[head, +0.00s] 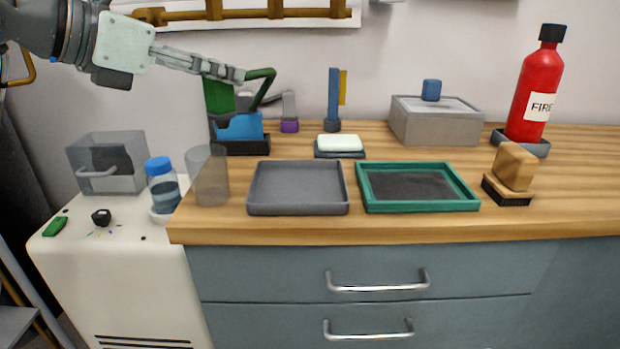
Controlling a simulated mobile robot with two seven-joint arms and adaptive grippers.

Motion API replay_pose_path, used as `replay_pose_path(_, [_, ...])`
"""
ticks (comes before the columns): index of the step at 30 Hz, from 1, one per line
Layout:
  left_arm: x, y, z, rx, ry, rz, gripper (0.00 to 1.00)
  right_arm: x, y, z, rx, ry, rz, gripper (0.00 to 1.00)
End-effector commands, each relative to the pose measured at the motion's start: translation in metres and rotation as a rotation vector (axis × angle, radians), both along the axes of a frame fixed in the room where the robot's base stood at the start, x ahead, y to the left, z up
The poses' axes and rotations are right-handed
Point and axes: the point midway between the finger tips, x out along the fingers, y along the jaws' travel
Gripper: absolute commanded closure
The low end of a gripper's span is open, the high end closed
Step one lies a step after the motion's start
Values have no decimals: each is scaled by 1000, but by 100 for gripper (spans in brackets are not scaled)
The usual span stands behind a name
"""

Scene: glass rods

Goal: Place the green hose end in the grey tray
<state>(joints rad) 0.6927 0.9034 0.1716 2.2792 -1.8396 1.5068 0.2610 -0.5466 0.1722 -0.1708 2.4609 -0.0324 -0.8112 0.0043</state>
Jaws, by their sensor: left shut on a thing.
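My left gripper (236,75) reaches in from the upper left, above the back of the wooden counter. It is shut on a dark green bent tube, the green hose end (264,80), which bends over and slants down from the fingertips. The grey tray (298,209) lies at the front of the counter, below and to the right of the gripper, and looks empty. My right gripper is not in view.
A green-rimmed tray (420,206) lies right of the grey tray. Behind are a soap dish (340,145), a blue-handled brush (334,95) and a grey box (436,125). A frosted cup (208,178) and a bottle (163,185) stand left. A fire extinguisher (537,85) stands right.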

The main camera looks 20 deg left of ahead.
Motion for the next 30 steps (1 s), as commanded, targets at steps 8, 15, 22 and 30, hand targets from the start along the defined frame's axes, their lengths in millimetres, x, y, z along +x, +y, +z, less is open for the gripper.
replay_pose_path(8, [-1,-17,-24,-3,2,-19,100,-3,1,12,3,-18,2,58])
replay_pose_path(15, [37,-58,-56,-5,1,-20,100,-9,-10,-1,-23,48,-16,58])
replay_pose_path(22, [63,-84,-79,-4,0,-17,100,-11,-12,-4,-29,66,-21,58])
replay_pose_path(30, [67,-89,-108,-2,5,-16,100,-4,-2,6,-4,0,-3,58])
